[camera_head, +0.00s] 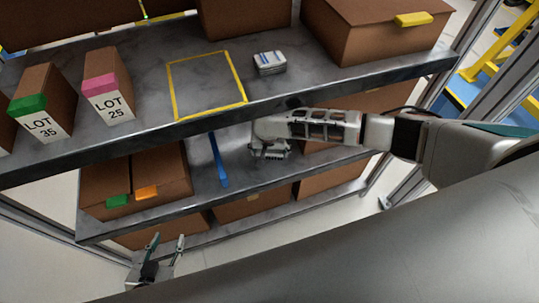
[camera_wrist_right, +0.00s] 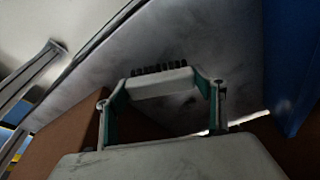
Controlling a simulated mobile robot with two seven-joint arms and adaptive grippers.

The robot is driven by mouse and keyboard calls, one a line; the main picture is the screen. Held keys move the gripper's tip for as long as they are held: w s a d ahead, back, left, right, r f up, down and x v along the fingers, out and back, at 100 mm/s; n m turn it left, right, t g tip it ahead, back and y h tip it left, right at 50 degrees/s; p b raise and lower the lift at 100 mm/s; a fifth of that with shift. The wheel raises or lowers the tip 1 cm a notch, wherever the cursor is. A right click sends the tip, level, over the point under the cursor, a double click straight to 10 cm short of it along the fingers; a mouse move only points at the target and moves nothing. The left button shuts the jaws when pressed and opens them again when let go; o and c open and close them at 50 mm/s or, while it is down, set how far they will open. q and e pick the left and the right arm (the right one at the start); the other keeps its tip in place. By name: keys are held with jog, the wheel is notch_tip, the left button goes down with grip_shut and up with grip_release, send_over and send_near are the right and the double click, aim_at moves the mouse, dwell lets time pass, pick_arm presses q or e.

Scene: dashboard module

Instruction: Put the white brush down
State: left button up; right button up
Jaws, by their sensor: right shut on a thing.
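The white brush (camera_wrist_right: 160,84) with dark bristles is between the fingers of my right gripper (camera_wrist_right: 160,95) in the right wrist view. The bristles point away from the gripper, toward a grey shelf surface. In the head view my right gripper (camera_head: 270,150) is over the middle shelf (camera_head: 240,178), beneath the front edge of the top shelf. The brush is mostly hidden there, and I cannot tell whether it touches the shelf. My left gripper (camera_head: 167,250) is low at the left, its fingers apart and empty, in front of the lower shelves.
Brown boxes (camera_head: 160,178) stand on both sides. The top shelf holds boxes, a yellow outlined rectangle (camera_head: 243,88) with bare surface inside, and a small white stack (camera_head: 269,62).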

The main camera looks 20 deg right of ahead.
notch_tip(320, 180, down, 2)
jog(key=shift+f, duration=0.1)
pick_arm(q)
jog(key=shift+s+f, duration=0.2)
jog(key=shift+f, duration=0.5)
pick_arm(e)
jog(key=o, duration=1)
